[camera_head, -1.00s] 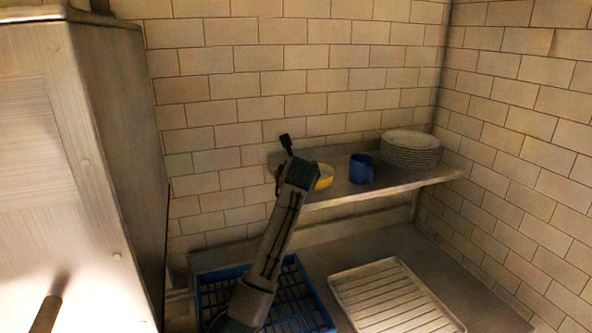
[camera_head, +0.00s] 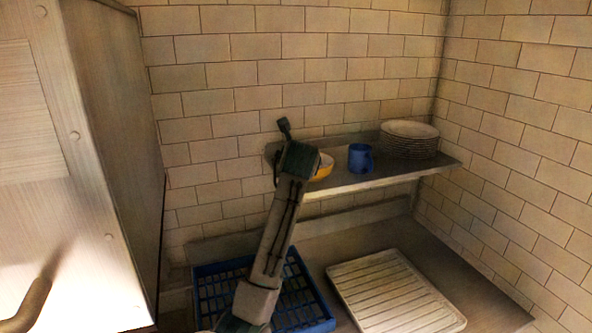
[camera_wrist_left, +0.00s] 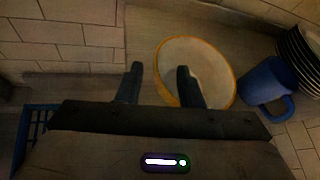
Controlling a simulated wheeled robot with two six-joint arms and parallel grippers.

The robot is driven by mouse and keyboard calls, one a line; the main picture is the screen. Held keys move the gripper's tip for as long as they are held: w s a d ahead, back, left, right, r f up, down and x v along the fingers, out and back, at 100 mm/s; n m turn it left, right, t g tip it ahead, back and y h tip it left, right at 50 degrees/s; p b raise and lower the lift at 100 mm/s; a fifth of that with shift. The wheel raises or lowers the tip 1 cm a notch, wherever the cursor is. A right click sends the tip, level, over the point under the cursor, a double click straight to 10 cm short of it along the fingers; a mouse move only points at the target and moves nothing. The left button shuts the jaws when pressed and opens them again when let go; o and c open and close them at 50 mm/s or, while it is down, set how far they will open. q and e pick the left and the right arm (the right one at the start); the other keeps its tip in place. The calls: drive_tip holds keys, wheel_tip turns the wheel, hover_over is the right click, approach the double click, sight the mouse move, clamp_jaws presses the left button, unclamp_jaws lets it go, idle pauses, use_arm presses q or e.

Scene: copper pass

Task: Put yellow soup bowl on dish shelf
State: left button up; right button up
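The yellow soup bowl (camera_head: 324,167), yellow outside and pale inside, sits upright at the left part of the metal dish shelf (camera_head: 375,186), partly hidden by my left gripper in the head view. My left gripper (camera_wrist_left: 157,82) is at the bowl's left side. In the left wrist view its fingers are apart, one outside the bowl (camera_wrist_left: 212,72) and the other overlapping its inside, with the left rim between them. I cannot tell whether either finger touches it. My right gripper is not in view.
A blue mug (camera_head: 360,158) stands right of the bowl, with a stack of plates (camera_head: 409,128) farther right. Below are a blue crate (camera_head: 206,292) and a white ribbed tray (camera_head: 395,290). A large metal cabinet (camera_head: 105,140) stands at left. Tiled walls close the corner.

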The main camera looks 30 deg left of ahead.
use_arm(q)
drive_tip(key=b+v, duration=0.2)
drive_tip(key=v, duration=0.5)
drive_tip(key=shift+d, duration=0.15)
